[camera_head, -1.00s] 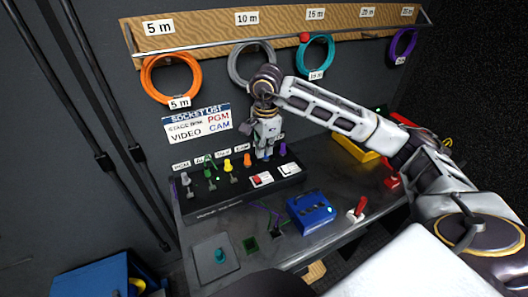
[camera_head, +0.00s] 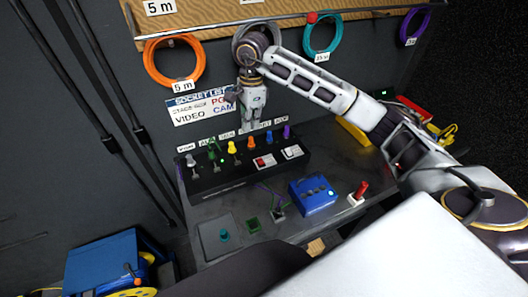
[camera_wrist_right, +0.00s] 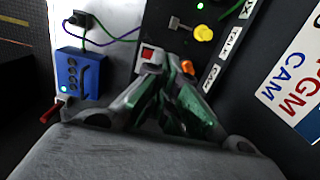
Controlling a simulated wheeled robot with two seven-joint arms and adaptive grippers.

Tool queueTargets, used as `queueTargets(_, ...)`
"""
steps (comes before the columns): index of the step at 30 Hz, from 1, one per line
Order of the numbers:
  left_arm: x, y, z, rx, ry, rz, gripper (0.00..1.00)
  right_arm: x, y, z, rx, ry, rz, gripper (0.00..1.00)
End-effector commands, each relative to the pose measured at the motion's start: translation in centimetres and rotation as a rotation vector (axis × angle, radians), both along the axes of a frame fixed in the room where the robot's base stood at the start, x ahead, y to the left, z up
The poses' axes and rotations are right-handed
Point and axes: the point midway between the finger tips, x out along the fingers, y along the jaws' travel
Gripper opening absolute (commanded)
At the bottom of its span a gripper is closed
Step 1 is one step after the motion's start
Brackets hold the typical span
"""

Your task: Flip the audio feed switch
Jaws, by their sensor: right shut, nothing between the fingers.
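The black switch panel (camera_head: 240,178) stands on the desk with a row of coloured plugs and several levers. A label near the green plug (camera_head: 212,153) seems to begin with "AU", but it is too small to read surely. My right gripper (camera_head: 249,129) is shut and empty, pointing down over the back of the panel near the orange plug (camera_head: 251,143). In the right wrist view its fingertips (camera_wrist_right: 168,62) are beside the red rocker switch (camera_wrist_right: 148,54). A metal toggle (camera_wrist_right: 178,23) shows near the yellow plug (camera_wrist_right: 203,33). My left gripper is out of view.
A blue box (camera_head: 316,196) and a red-handled switch (camera_head: 359,191) stand on the desk to the right of the panel. Orange (camera_head: 152,62) and teal cable coils (camera_head: 307,38) hang on the wall behind. The front left desk holds a grey plate (camera_head: 208,240).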

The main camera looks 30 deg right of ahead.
Motion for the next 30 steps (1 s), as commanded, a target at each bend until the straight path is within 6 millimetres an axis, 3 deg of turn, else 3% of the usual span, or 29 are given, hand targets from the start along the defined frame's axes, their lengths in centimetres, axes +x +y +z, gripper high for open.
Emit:
queueTargets(4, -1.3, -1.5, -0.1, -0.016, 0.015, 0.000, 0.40, 0.4, -1.3, -1.2, -0.015, 0.074, -0.021, 0.00)
queueTargets(10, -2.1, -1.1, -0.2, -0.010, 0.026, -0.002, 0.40, -0.1, -3.1, -1.7, -0.046, 0.144, -0.015, 0.00)
queueTargets(18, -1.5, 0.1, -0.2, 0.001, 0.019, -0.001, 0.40, -0.4, -3.2, -1.7, -0.053, 0.151, 0.004, 0.00)
queueTargets(30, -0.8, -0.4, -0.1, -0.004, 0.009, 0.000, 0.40, -0.5, -3.2, -2.1, -0.052, 0.152, 0.004, 0.00)
